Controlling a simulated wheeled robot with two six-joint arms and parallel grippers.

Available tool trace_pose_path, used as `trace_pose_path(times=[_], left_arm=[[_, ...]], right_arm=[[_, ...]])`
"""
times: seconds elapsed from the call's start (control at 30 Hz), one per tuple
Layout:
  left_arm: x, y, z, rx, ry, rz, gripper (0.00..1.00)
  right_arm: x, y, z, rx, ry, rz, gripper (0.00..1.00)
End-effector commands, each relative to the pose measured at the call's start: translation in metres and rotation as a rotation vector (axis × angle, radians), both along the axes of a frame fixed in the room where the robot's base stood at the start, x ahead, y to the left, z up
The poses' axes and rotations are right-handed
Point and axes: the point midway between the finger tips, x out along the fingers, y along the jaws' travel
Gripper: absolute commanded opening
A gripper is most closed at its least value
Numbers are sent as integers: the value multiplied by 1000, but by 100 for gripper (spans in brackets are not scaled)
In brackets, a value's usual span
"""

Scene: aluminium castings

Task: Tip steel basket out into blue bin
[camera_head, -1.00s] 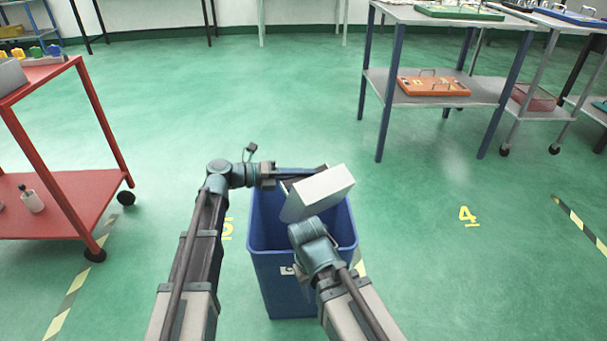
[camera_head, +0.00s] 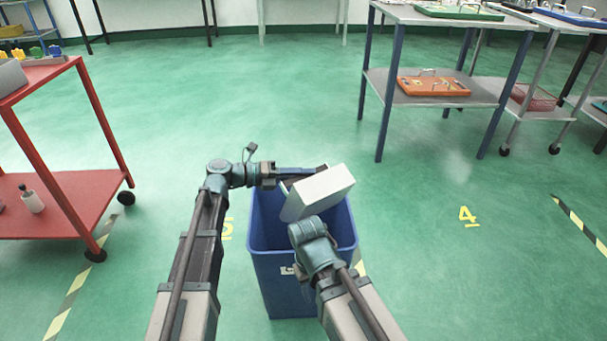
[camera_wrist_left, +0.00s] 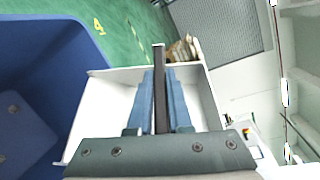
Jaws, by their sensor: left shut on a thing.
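The steel basket (camera_head: 320,190) is a pale grey box, held tilted above the mouth of the blue bin (camera_head: 270,268). My left gripper (camera_head: 318,171) reaches in from the left and is shut on the basket. In the left wrist view the closed fingers (camera_wrist_left: 160,100) lie against the pale basket (camera_wrist_left: 103,92), with the blue bin (camera_wrist_left: 45,90) to the left.
A red cart (camera_head: 75,190) stands on the left, with a small bottle (camera_head: 32,201) on its lower shelf. A grey table (camera_head: 440,95) at the right carries an orange tray (camera_head: 432,86) on its lower shelf. The green floor around the bin is clear.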

Motion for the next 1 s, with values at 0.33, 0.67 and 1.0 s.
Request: trace_pose_path(times=[0.33,0.67,1.0], left_arm=[[0,0,1,-2,1,0,0],[-2,-1,36,132,-232,1,0],[-3,-1,74,351,-611,1,0]], right_arm=[[0,0,1,0,0,0,50],[0,0,55,0,1,10,50],[0,-2,115,-7,2,2,50]])
